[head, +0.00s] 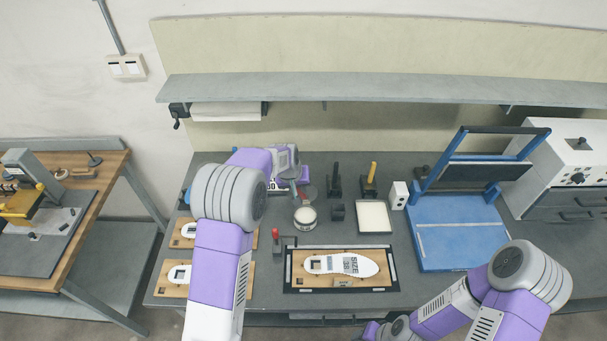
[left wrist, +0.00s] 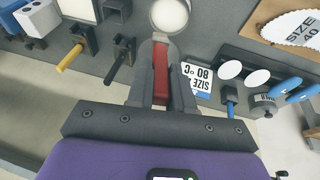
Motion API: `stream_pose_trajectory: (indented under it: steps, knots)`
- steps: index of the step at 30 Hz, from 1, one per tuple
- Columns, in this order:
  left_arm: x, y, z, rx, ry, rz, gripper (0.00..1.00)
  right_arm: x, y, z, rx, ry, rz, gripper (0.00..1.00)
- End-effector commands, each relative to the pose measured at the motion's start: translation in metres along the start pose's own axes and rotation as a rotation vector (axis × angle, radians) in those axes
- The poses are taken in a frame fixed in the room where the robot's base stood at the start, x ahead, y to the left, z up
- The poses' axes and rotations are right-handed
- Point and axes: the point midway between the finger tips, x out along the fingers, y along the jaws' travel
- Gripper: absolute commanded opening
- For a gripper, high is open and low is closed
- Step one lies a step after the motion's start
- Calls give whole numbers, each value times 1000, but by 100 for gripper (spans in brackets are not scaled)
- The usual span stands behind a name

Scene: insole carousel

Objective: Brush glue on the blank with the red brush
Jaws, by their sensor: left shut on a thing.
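My left gripper (head: 297,184) is above the back-middle of the bench. In the left wrist view its jaws (left wrist: 160,66) are shut on the red brush (left wrist: 160,82), whose red handle shows between the fingers. The brush's bristles are hidden. The round pale glue pot (head: 305,217) stands just in front of the gripper in the head view; its top also shows beyond the fingertips in the left wrist view (left wrist: 170,14). The white blank (head: 341,265), printed with a size, lies flat on a dark-framed wooden board (head: 315,284). My right gripper's fingers are not visible.
A black-handled tool (head: 335,180) and a yellow-handled one (head: 371,178) stand in holders behind the pot. A pale tray (head: 373,217) and a blue press (head: 455,235) lie to the right.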

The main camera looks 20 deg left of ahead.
Motion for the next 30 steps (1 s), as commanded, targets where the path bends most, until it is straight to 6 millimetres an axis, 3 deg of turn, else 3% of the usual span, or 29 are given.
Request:
stream_pose_trajectory:
  steps: [8, 21, 30]
  knots:
    - [15, -3, 5, 0, -1, 0, 0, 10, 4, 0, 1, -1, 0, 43]
    - [54, -10, 18, 0, -1, 0, 0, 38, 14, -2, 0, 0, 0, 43]
    - [56, -10, 18, 0, 0, 0, 0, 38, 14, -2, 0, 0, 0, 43]
